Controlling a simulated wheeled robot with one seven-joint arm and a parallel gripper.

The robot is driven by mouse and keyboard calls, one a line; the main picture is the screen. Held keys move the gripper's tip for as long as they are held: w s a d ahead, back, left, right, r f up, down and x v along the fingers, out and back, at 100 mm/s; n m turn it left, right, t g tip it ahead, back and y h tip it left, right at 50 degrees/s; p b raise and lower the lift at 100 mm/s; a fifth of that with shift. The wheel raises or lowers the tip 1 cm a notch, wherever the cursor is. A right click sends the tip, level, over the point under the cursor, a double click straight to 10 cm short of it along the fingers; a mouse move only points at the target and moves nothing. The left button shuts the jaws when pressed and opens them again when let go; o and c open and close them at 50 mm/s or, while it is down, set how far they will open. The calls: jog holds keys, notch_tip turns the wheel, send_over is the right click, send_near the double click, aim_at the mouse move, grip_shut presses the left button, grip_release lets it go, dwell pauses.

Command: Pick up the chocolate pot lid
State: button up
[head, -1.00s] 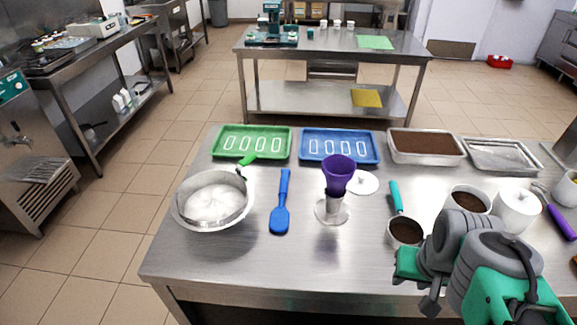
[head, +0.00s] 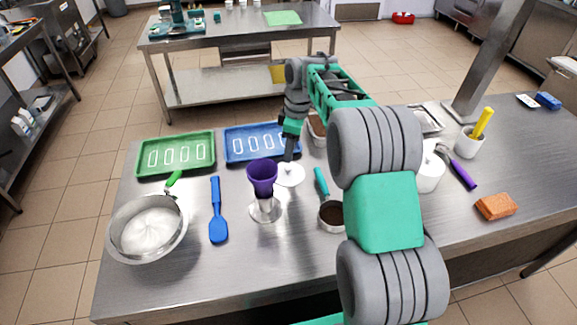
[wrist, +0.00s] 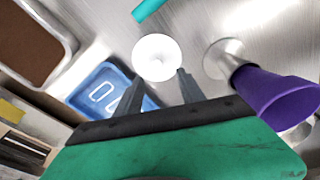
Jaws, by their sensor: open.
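The lid (head: 291,178) is a round white disc lying flat on the steel table, just right of the purple funnel. It also shows in the wrist view (wrist: 157,58) beyond my fingertips. My gripper (head: 289,166) is open and empty, pointing down over the lid's far side in the head view. In the wrist view its two dark fingers (wrist: 158,88) are spread, with the lid just ahead of the gap. I cannot tell whether they touch it. A white pot (head: 430,172) stands to the right, partly hidden by my arm.
A blue tray (head: 233,157) and a green tray (head: 145,171) lie behind. A teal-handled cup (head: 331,214) is at right. An orange sponge (head: 497,206) lies at far right.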

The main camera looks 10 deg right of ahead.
aim_at(288, 168)
jog(key=f, duration=0.2)
jog(key=f+p, duration=0.1)
jog(key=f, duration=0.2)
jog(key=w+f+p, duration=0.1)
jog(key=f, duration=0.2)
jog(key=shift+a, duration=0.2)
jog(key=shift+s, duration=0.1)
jog(key=shift+c, duration=0.6)
jog(key=shift+r, duration=0.1)
grip_shut()
